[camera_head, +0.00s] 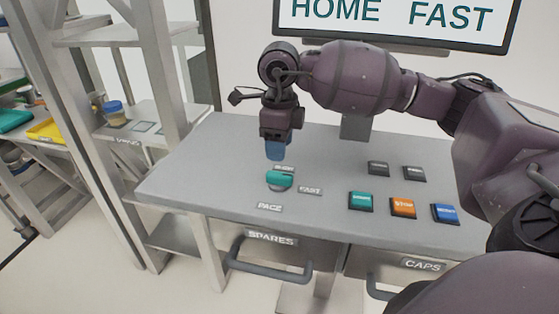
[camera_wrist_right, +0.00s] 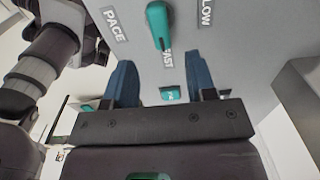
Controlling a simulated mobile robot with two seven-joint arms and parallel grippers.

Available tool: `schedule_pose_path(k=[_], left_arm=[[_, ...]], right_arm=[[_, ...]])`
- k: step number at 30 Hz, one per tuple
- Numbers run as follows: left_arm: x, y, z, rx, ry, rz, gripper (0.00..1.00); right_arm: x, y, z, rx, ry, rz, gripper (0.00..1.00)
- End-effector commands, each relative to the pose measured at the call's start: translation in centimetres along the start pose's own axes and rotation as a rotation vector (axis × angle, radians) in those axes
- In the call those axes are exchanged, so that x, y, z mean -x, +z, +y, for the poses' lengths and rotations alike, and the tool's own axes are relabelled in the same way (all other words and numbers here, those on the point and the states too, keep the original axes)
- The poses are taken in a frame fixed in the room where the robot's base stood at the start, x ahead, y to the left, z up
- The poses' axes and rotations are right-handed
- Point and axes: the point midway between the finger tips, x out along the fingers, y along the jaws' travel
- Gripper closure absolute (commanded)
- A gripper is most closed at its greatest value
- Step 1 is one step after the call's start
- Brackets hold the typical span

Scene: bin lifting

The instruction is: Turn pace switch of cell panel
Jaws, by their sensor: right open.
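The pace switch (camera_head: 279,181) is a teal knob on the grey cell panel (camera_head: 190,172), between the "PACE", "FAST" and upper "SLOW" labels. It also shows in the right wrist view (camera_wrist_right: 158,24), where its long grip has one end near the "FAST" label (camera_wrist_right: 168,58). My right gripper (camera_head: 275,157) is above and just behind the knob, pointing down. In the right wrist view its two blue fingers (camera_wrist_right: 160,72) are apart with nothing between them, and the knob lies beyond their tips. My left gripper is not in view.
A screen (camera_head: 395,18) reads "HOME FAST". Teal (camera_head: 361,201), orange (camera_head: 403,207) and blue (camera_head: 445,213) buttons sit right of the switch. Drawers with handles labelled "SPARES" (camera_head: 270,239) and "CAPS" (camera_head: 422,265) are below. A shelf frame (camera_head: 165,70) stands left. The panel's left part is clear.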

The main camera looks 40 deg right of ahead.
Motion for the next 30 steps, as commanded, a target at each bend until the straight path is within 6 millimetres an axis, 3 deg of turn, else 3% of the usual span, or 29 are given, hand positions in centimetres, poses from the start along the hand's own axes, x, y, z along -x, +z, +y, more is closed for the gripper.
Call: schedule_pose_path(k=[3, 9, 30], left_arm=[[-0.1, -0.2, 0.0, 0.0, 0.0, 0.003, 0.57], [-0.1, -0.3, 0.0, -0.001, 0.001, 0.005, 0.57], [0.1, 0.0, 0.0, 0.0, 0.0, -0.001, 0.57]], right_arm=[[1.5, 0.0, 0.0, 0.0, -0.001, -0.001, 0.49], [2.5, 0.0, 0.0, 0.0, 0.001, 0.002, 0.49], [2.5, 0.0, 0.0, 0.0, 0.001, 0.001, 0.49]])
